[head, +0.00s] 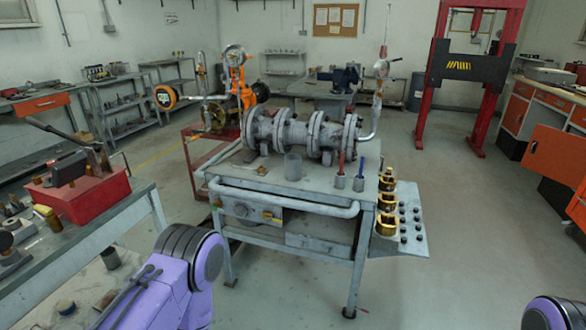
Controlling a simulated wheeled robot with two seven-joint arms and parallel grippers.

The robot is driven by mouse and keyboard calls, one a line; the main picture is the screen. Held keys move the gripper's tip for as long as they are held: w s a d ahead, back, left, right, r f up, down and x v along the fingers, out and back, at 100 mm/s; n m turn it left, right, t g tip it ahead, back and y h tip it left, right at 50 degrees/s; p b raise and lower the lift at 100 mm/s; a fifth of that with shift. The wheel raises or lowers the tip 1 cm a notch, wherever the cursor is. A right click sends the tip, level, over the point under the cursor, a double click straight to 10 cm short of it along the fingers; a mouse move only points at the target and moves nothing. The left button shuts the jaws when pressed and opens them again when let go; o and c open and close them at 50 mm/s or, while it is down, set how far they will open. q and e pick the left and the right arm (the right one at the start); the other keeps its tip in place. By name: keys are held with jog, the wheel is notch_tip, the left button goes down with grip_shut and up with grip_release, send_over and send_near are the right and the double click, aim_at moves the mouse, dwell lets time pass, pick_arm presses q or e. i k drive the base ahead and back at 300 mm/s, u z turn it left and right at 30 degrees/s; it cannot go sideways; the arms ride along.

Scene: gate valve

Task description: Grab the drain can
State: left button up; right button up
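A plain grey open-topped can (293,167), which looks like the drain can, stands upright on the grey workbench (270,184) in front of the flanged valve body. Nothing touches it from my side. A purple link of my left arm shows at the bottom left and a small part of my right arm at the bottom right. Neither gripper is in view.
The flanged pipe assembly (300,134) lies behind the can. Two small cups with a red tool (341,163) and a blue tool (361,166) stand to its right. A tube rail (285,202) runs along the bench front. A red box (85,195) sits on the left table. Floor right of the bench is clear.

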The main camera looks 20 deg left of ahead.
aim_at(293, 167)
jog(key=z, duration=0.35)
jog(key=i, duration=0.9)
